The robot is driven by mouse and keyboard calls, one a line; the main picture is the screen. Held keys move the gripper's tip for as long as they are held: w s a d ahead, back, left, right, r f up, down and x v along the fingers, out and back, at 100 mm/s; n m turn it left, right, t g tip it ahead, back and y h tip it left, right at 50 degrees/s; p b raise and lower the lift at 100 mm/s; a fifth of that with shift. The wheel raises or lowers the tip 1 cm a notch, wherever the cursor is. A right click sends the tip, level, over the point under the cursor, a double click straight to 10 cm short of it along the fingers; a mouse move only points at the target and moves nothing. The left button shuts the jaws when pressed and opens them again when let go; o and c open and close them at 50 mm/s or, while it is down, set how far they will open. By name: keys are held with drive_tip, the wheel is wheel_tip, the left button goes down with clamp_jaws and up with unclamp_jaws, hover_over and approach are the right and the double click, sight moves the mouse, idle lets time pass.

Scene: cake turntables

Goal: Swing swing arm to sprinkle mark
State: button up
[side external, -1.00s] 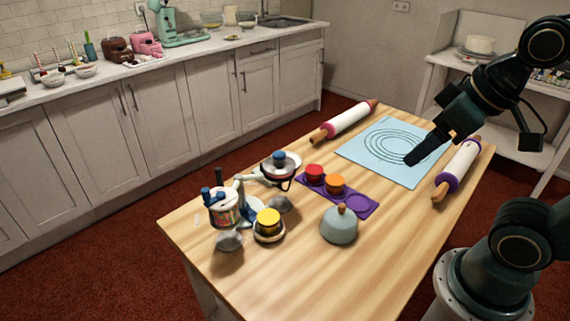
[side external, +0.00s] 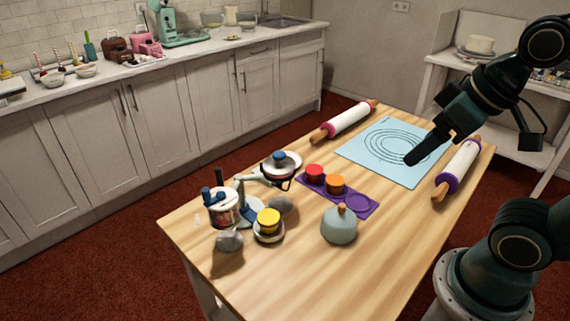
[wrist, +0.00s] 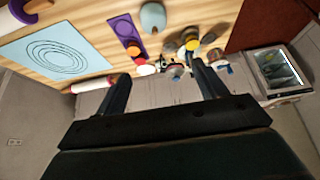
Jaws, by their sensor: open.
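A grey branching stand, which seems to be the swing arm (side external: 247,178), is at the left end of the wooden table. One branch reaches right to a white round plate with a blue-topped piece (side external: 279,160). A yellow cylinder (side external: 268,217) sits on a small round plate in front. A labelled tub with blue parts (side external: 224,207) stands at the left. I cannot make out which spot is the sprinkle mark. My gripper (side external: 410,160) is above the blue mat, far right of the stand, apart from it. In the wrist view my gripper (wrist: 160,74) is open and empty.
A purple tray (side external: 361,207) holds a red and an orange cylinder; its near round spot is empty. A blue-grey dome (side external: 339,228) stands in front of it. Rolling pins (side external: 344,121) (side external: 459,167) flank the blue ringed mat (side external: 372,155). The table's front right is clear.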

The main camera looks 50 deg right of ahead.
drive_tip(key=shift+w+r, duration=0.1)
drive_tip(key=c, duration=0.7)
drive_tip(key=w+a+r+m+g, duration=0.15)
drive_tip(key=w+r, duration=0.25)
drive_tip(key=w, duration=0.9)
drive_tip(key=w+a+r+m+g, duration=0.1)
drive_tip(key=w+a+r, duration=0.15)
drive_tip(key=w, duration=1.15)
drive_tip(key=w+a+f+m+g, duration=0.25)
drive_tip(key=w+f, duration=0.35)
drive_tip(key=w, duration=0.6)
drive_tip(key=shift+m+g, duration=0.3)
drive_tip(key=shift+m, duration=0.1)
drive_tip(key=w+a+f, duration=0.1)
drive_tip(key=w+f, duration=0.1)
drive_tip(key=f, duration=0.2)
drive_tip(key=w+a+f, duration=0.2)
drive_tip(key=w+f, duration=0.1)
drive_tip(key=f, duration=0.2)
drive_tip(key=w+a+f, duration=0.1)
drive_tip(key=w+f, duration=0.1)
drive_tip(key=f, duration=0.3)
drive_tip(key=shift+w+a, duration=0.3)
drive_tip(key=shift+f, duration=0.25)
